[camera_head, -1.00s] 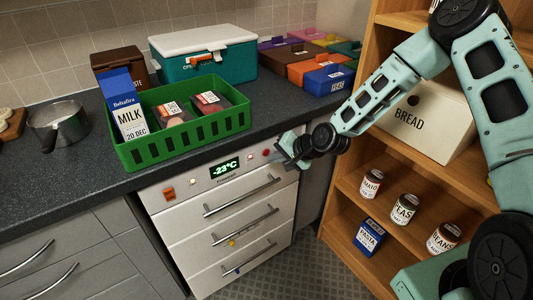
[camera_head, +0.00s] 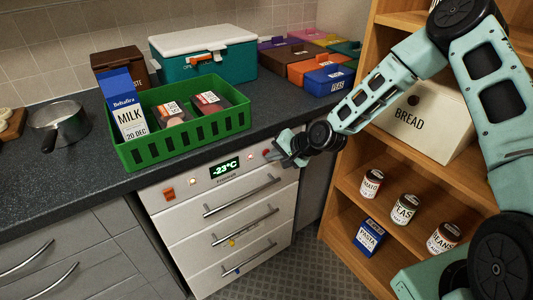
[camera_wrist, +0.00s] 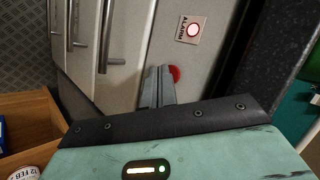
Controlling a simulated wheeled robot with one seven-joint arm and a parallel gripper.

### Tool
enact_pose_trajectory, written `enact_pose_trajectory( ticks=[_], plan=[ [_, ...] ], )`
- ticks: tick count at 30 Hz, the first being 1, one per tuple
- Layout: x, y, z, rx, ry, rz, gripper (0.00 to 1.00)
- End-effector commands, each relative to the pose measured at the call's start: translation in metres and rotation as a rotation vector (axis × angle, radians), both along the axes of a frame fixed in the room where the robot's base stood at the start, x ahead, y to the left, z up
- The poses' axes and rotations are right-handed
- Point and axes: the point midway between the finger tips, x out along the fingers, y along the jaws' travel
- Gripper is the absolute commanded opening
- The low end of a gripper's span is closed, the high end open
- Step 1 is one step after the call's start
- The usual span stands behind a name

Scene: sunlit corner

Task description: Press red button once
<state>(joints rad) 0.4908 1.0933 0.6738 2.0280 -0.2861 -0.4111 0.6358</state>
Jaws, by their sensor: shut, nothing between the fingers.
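The red button (camera_wrist: 175,73) is a round knob on the pale front panel of the freezer drawer unit. In the wrist view it shows just right of my fingertips, partly hidden behind them. In the head view the red button (camera_head: 266,152) sits at the right end of the panel. My gripper (camera_head: 274,156) is in front of that end, right beside the button. In the wrist view my gripper (camera_wrist: 160,70) is shut and empty, its tips close to the panel. I cannot tell whether they touch the button.
An alarm light (camera_wrist: 194,30) glows near the button. The panel also has a display (camera_head: 224,168) reading -23°C and an orange switch (camera_head: 168,194). Drawer handles (camera_head: 241,196) stick out below. A dark countertop (camera_head: 75,175) overhangs above, and a wooden shelf (camera_head: 350,200) stands at the right.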

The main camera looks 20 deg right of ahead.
Motion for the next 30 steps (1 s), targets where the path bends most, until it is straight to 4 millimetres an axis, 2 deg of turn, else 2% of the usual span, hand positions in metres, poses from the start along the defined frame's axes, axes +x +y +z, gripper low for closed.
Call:
enact_pose_trajectory(
  ticks=[18,30],
  plan=[
    [0.004,0.001,0.000,0.000,0.000,0.000,0.00],
    [-0.010,-0.004,0.000,0.000,0.000,0.000,0.00]
  ],
)
